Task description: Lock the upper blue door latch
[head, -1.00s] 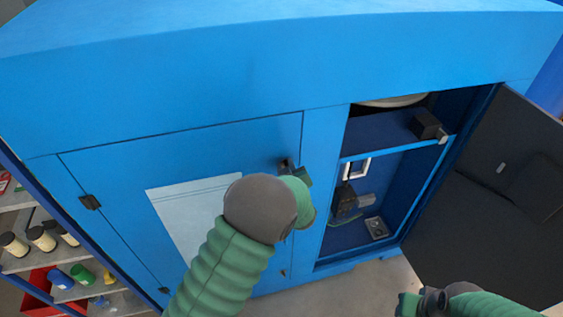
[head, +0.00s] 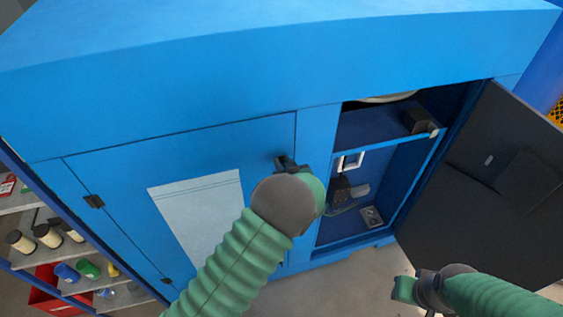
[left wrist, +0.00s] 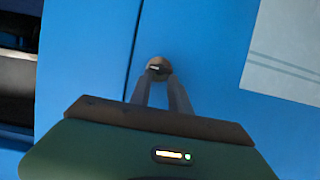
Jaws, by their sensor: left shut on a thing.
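The closed blue door (head: 120,185) is on the left of the cabinet front. Its upper latch (left wrist: 158,65), a small round knob with a dark slot, is near the door edge in the left wrist view. My left gripper (left wrist: 160,78) is shut on this latch, its two fingers converging on the knob. In the head view the left gripper (head: 292,166) is at the door's upper right edge, its hand partly covering the latch. My right gripper (head: 408,290) is at the lower right, away from the door; its jaws are unclear.
A dark door (head: 490,180) stands open on the right, showing a compartment with black boxes and a white handle (head: 350,161). A white sheet (head: 195,215) is on the closed door. Shelves with jars (head: 48,236) and a red bin (head: 50,292) stand at the left.

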